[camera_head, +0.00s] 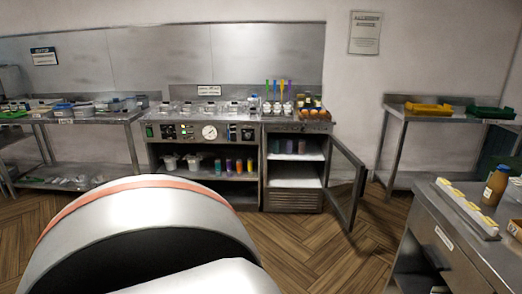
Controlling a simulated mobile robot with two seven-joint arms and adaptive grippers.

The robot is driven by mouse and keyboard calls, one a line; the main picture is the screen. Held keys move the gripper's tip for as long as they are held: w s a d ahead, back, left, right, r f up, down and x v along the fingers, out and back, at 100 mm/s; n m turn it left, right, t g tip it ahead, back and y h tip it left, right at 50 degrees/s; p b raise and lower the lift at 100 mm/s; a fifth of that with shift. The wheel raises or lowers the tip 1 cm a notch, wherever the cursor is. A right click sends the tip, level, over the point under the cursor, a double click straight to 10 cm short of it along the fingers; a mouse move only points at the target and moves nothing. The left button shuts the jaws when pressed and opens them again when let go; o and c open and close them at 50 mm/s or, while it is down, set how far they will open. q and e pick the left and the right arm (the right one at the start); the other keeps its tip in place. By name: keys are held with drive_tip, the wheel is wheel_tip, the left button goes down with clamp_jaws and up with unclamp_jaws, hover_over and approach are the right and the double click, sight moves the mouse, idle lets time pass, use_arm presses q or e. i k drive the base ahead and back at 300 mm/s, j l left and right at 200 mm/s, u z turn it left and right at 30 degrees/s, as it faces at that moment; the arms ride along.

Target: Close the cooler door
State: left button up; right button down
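The cooler (294,200) stands against the back wall, right of the middle, under the counter. Its door (344,185) is hinged on the right side and stands wide open, swung out toward me over the wooden floor. The door has a dark frame around a panel. Inside the cooler are a pale shelf (296,156) with several dark cups (289,146) on it and a pale bottom. Neither of my grippers shows in the head view, and nothing is touching the door.
A steel table (438,118) with yellow and green trays stands at the back right. A nearer counter (455,245) with a brown bottle (495,186) is at the lower right. A long bench (85,118) is at left. Wooden floor (300,245) before the cooler is clear.

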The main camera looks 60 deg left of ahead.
sight(361, 175)
drive_tip(key=u, duration=1.75)
drive_tip(key=i+z, duration=0.3)
drive_tip(key=z, duration=0.2)
drive_tip(key=i+j+z, duration=0.2)
drive_tip(key=z, duration=0.25)
drive_tip(key=i+j+z, duration=0.4)
drive_tip(key=i+j, duration=0.4)
drive_tip(key=j, duration=0.15)
drive_tip(key=i+j, duration=0.3)
drive_tip(key=j, duration=0.15)
drive_tip(key=i+j, duration=0.3)
drive_tip(key=i+j+z, duration=0.1)
drive_tip(key=i+j, duration=0.2)
drive_tip(key=j, duration=0.25)
drive_tip(key=i+j, duration=0.3)
drive_tip(key=j, duration=0.15)
